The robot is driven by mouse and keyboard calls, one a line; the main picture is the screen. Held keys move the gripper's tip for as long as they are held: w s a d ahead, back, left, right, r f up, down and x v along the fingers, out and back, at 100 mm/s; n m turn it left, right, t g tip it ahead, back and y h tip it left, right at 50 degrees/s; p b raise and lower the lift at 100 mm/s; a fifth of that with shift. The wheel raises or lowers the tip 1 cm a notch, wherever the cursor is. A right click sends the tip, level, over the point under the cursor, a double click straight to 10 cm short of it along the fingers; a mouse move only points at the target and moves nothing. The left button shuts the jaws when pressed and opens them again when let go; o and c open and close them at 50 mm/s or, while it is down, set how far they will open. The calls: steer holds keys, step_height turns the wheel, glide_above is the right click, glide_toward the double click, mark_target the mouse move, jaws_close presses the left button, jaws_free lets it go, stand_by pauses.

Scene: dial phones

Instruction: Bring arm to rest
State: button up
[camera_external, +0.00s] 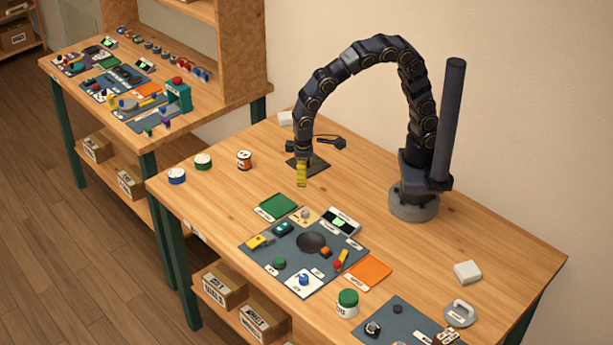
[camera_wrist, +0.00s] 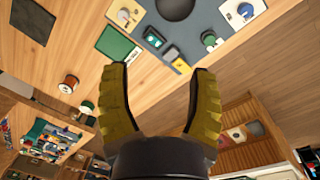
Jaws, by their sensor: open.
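My gripper (camera_external: 302,180) has yellow fingers and hangs downward at the end of my arched dark arm, left of my arm's round base. In the outside view it appears in front of a dark square plate (camera_external: 318,166); its height above the table is hard to tell. In the wrist view my gripper (camera_wrist: 160,72) has its two ribbed yellow fingers spread apart. Nothing is between them. The table's wooden top (camera_external: 230,205) lies below.
Several small spools, including a blue one (camera_external: 177,176), stand at left. A white block (camera_external: 467,272) lies at right. Bare wood surrounds my base.

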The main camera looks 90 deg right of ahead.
steer(key=s+d+r, duration=0.6)
steer(key=s+d, duration=0.2)
steer(key=d, duration=0.2)
steer(key=s+d+n, duration=0.1)
steer(key=s+d, duration=0.2)
steer(key=s, duration=0.4)
steer(key=s+d+g, duration=0.1)
steer(key=s+d, duration=0.2)
steer(key=s, duration=0.4)
steer(key=shift+r+n+g+y, duration=0.3)
steer(key=shift+r+n+y, duration=0.1)
steer(key=shift+r, duration=0.05)
stand_by(0.6)
steer(key=o, duration=0.7)
steer(key=shift+w+r, duration=0.1)
steer(key=shift+w, duration=0.1)
steer(key=shift+o, duration=0.2)
steer(key=w+a+r+m+t, duration=0.1)
steer(key=w+a+r+m, duration=0.15)
steer(key=w, duration=0.45)
steer(key=w+a+r+m, duration=0.1)
steer(key=w+a+m, duration=0.1)
steer(key=w+m, duration=0.35)
steer(key=w+a+r+m+t, duration=0.1)
steer(key=w+a, duration=0.1)
steer(key=w, duration=0.7)
step_height(320, 180, down, 10)
steer(key=shift+d+r, duration=0.2)
steer(key=shift+d, duration=0.05)
